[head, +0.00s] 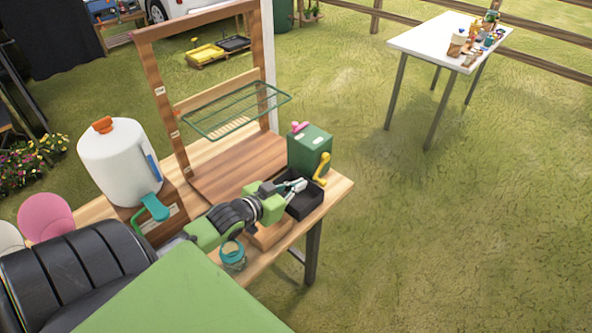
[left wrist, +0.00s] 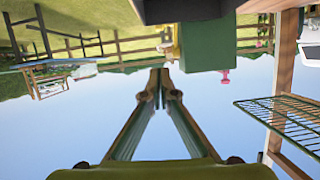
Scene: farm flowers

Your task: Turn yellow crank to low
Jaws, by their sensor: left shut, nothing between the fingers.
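The yellow crank (head: 321,168) is on the right side of the green box (head: 309,148), which stands at the far right of the wooden table. Its handle end points down. In the left wrist view, which is upside down, the yellow crank (left wrist: 173,48) shows beside the green box (left wrist: 208,42), past my fingertips. My left gripper (head: 303,185) is shut and empty, over the black tray just left of the crank's lower end. It also shows shut in the left wrist view (left wrist: 160,77). I cannot tell whether it touches the crank. My right gripper is out of view.
A black tray (head: 304,207) lies in front of the green box. A green wire rack (head: 236,109) hangs on the wooden frame behind. A white jug (head: 120,165) and a glass jar (head: 232,257) are on the table.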

